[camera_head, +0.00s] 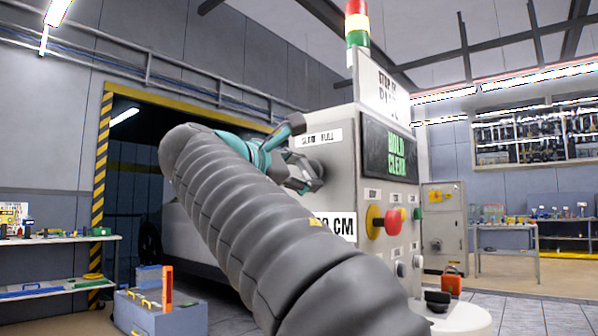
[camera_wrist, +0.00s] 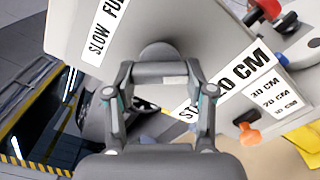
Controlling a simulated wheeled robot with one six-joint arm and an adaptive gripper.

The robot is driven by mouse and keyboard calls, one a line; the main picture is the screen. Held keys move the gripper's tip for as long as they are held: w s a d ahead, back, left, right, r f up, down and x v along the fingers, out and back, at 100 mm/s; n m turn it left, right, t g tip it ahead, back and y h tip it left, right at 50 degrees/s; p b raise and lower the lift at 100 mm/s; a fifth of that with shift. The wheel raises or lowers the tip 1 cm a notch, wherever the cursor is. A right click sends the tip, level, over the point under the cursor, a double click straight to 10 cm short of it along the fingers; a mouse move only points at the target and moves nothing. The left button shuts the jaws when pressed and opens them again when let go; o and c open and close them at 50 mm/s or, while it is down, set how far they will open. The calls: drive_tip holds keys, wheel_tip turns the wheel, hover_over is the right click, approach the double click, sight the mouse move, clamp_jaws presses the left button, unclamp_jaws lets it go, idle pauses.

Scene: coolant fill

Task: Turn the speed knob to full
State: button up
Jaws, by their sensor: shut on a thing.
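The speed knob (camera_wrist: 158,50) is a dark grey round knob on the pale side face of the control cabinet (camera_head: 340,190). A white label reading SLOW FULL (camera_head: 319,137) is above it and also shows tilted in the wrist view (camera_wrist: 103,28). My gripper (camera_wrist: 158,72) is shut on the knob, with a finger on either side of it. In the head view my gripper (camera_head: 305,172) is against the cabinet's side and hides the knob. The knob's pointer position cannot be made out.
A red button on a yellow base (camera_head: 385,220) and several small knobs are on the cabinet's front, below a screen reading MOLD CLEAR (camera_head: 397,155). A signal light (camera_head: 357,22) tops the cabinet. A blue-grey toolbox (camera_head: 160,312) stands lower left.

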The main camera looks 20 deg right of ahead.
drive_tip(key=m, duration=0.4)
drive_tip(key=shift+m, duration=0.3)
drive_tip(key=m, duration=0.3)
drive_tip(key=shift+r+m, duration=0.1)
drive_tip(key=shift+m, duration=0.2)
drive_tip(key=m+b, duration=0.1)
drive_tip(key=m, duration=0.3)
drive_tip(key=shift+r, duration=0.15)
drive_tip(key=shift+r+m+b, duration=0.15)
drive_tip(key=shift+m+b, duration=0.35)
drive_tip(key=shift+m, duration=1.6)
drive_tip(key=o, duration=1.2)
drive_tip(key=shift+d, duration=0.2)
drive_tip(key=shift+c, duration=0.2)
drive_tip(key=shift+a, duration=0.1)
